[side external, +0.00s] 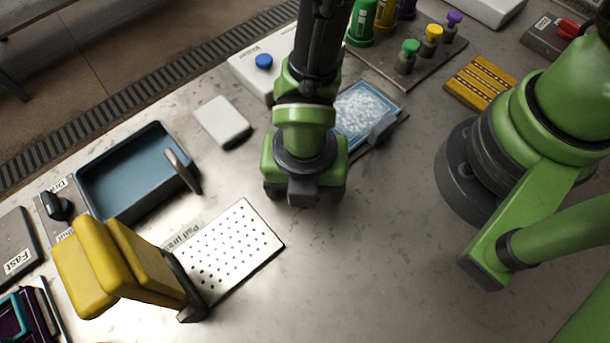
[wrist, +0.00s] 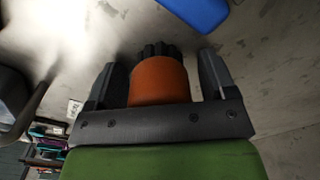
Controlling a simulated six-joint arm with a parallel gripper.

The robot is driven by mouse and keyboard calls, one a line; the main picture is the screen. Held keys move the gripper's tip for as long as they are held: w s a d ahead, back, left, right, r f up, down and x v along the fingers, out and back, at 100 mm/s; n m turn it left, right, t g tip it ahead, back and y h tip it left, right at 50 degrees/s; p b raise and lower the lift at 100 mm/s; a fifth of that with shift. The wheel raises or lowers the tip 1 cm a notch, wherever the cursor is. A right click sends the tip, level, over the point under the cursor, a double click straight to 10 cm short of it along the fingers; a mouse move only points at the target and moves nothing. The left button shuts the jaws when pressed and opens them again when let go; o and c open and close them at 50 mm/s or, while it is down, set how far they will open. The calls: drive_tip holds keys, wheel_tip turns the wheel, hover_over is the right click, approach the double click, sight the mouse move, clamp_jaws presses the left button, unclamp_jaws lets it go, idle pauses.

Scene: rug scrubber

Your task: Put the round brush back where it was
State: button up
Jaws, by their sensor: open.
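My gripper (side external: 304,195) is low over the middle of the bench in the side view, its jaws pointing down. In the wrist view my gripper (wrist: 160,75) has its two dark fingers apart. An orange round piece with a dark ribbed top (wrist: 160,80) lies between them, probably the round brush. A narrow gap shows on its right; on its left I cannot tell whether the finger touches. In the side view my gripper hides most of it.
A white perforated plate (side external: 235,250) and a blue basin (side external: 130,178) lie to the left. A blue tray of foam (side external: 365,110) is behind right of my gripper. A yellow block-shaped tool (side external: 118,268) stands front left. Bare bench lies right of my gripper.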

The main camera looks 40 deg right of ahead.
wheel_tip(320, 180, up, 12)
drive_tip(key=shift+w+d+r, duration=0.1)
drive_tip(key=shift+r, duration=0.15)
drive_tip(key=w+d+r+m+t+y, duration=0.2)
drive_tip(key=w+d+r+m+t, duration=0.15)
drive_tip(key=d+r+m, duration=0.8)
drive_tip(key=s+d+r+m+t, duration=0.2)
drive_tip(key=s+d+r+m, duration=0.1)
drive_tip(key=m, duration=0.7)
drive_tip(key=s+d+r+m+t, duration=0.2)
drive_tip(key=s+d+r+m, duration=0.1)
drive_tip(key=m, duration=0.6)
drive_tip(key=d+r, duration=0.1)
drive_tip(key=d, duration=0.1)
drive_tip(key=shift+s+d+m, duration=0.2)
drive_tip(key=shift+d+m, duration=0.1)
drive_tip(key=shift+m, duration=0.05)
